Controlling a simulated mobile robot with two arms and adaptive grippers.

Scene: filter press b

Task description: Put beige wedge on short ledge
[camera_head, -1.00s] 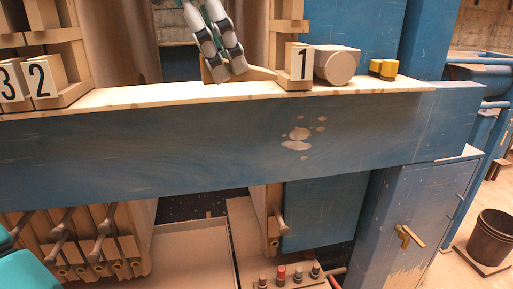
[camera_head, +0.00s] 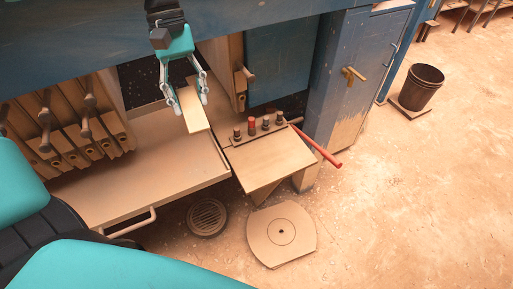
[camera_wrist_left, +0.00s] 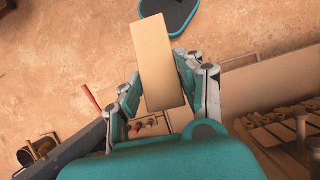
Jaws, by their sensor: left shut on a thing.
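My left gripper (camera_head: 190,102) hangs from the top of the head view, shut on the beige wedge (camera_head: 195,118). The wedge looks like a long flat beige block, held between the fingers with its end pointing down. In the left wrist view the wedge (camera_wrist_left: 160,62) stands out beyond the fingers on both sides of it. A short beige ledge (camera_head: 268,160) with several knobs along its back edge lies right of and below the wedge. The wedge appears above the gap between it and a longer beige ledge (camera_head: 150,170); its exact height is unclear. My right gripper is not in view.
Several pegged beige plates (camera_head: 75,130) stand at the left. A red bar (camera_head: 318,148) juts out beside the short ledge. A blue cabinet (camera_head: 355,75) and a black bucket (camera_head: 420,88) stand to the right. A round floor plate (camera_head: 280,235) and open floor lie in front.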

